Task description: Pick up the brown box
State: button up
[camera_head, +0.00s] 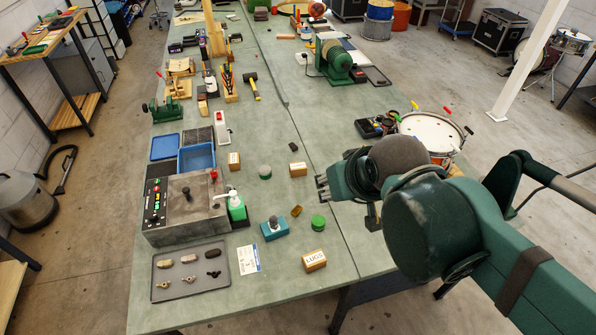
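Several small tan-brown boxes with white labels stand on the green bench (255,110). The nearest, labelled LUGS (315,262), is at the front right of the bench. A second box (298,170) is farther back, to the left of my gripper (322,187). A third box (234,163) stands beside the blue tray. I cannot tell which one is the brown box named. My gripper is above the bench's right part, pointing left, apart from all the boxes. Its fingers are small and partly hidden by my wrist, so its opening is unclear.
A green round tin (318,223), a small brown piece (296,211) and a teal block (274,228) lie near the LUGS box. A drum (432,132) is behind my arm.

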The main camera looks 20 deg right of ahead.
jog(key=o, duration=0.4)
jog(key=n+g+b, duration=0.7)
jog(key=n+b, duration=0.1)
jog(key=n, duration=1)
send_over(315, 259)
jog(key=f, duration=2.6)
jog(key=shift+w+f, duration=0.2)
jog(key=shift+w, duration=0.15)
jog(key=shift+s+f+n+b, duration=0.25)
jog(key=shift+f+n+b, duration=0.15)
jog(key=shift+f+n, duration=0.45)
